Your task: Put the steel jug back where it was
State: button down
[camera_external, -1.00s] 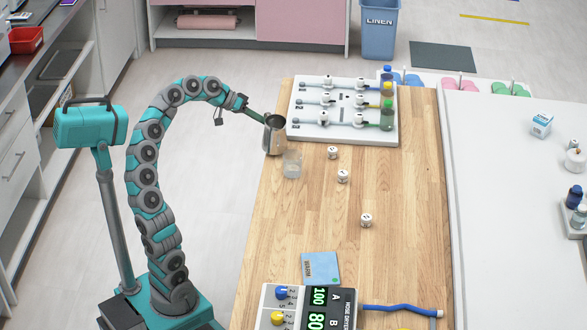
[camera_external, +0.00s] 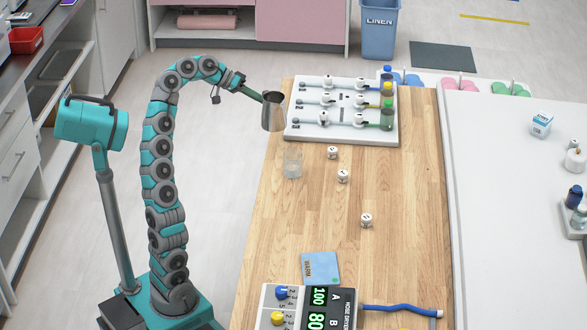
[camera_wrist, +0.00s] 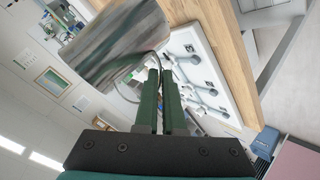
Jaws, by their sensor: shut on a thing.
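The steel jug (camera_external: 273,113) is held in the air near the left edge of the wooden table (camera_external: 350,250), by the near-left corner of the white valve board. It looks roughly upright in the external view. My gripper (camera_external: 262,97) is shut on the jug, at its left side in that view. In the wrist view the shiny jug body (camera_wrist: 118,45) fills the upper left, and my gripper's green fingers (camera_wrist: 160,100) close on its thin handle. The jug's inside is too dark to tell its contents.
A clear glass beaker (camera_external: 292,163) stands on the table just below the jug in the picture. Several white dice-like cubes (camera_external: 342,176) lie to its right. The white valve board (camera_external: 342,130) holds coloured bottles. A blue card (camera_external: 321,267) and a control box (camera_external: 307,305) are at the near end.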

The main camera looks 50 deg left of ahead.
aim_at(282, 104)
jog(key=d+r, duration=0.1)
jog(key=d, duration=0.3)
jog(key=d+r+m+g+h, duration=0.1)
jog(key=d, duration=0.2)
jog(key=d+r+m, duration=0.1)
jog(key=d, duration=0.3)
jog(key=shift+w+d+r, duration=0.15)
jog(key=shift+d+r, duration=0.1)
jog(key=shift+d, duration=0.1)
jog(key=s+d+m+g+h, duration=0.15)
jog(key=s+d, duration=0.35)
jog(key=d, duration=0.7)
jog(key=s+d+m+g+h, duration=0.1)
jog(key=s+d+m+g, duration=0.3)
jog(key=d, duration=0.8)
jog(key=shift+n+t, duration=0.75)
jog(key=shift+s+d+f, duration=0.1)
jog(key=shift+s+f, duration=0.1)
jog(key=shift+f, duration=3.25)
jog(key=shift+s+f, duration=0.2)
jog(key=shift+f, duration=3.2)
jog(key=shift+f, duration=0.1)
jog(key=c, duration=1)
grip_release()
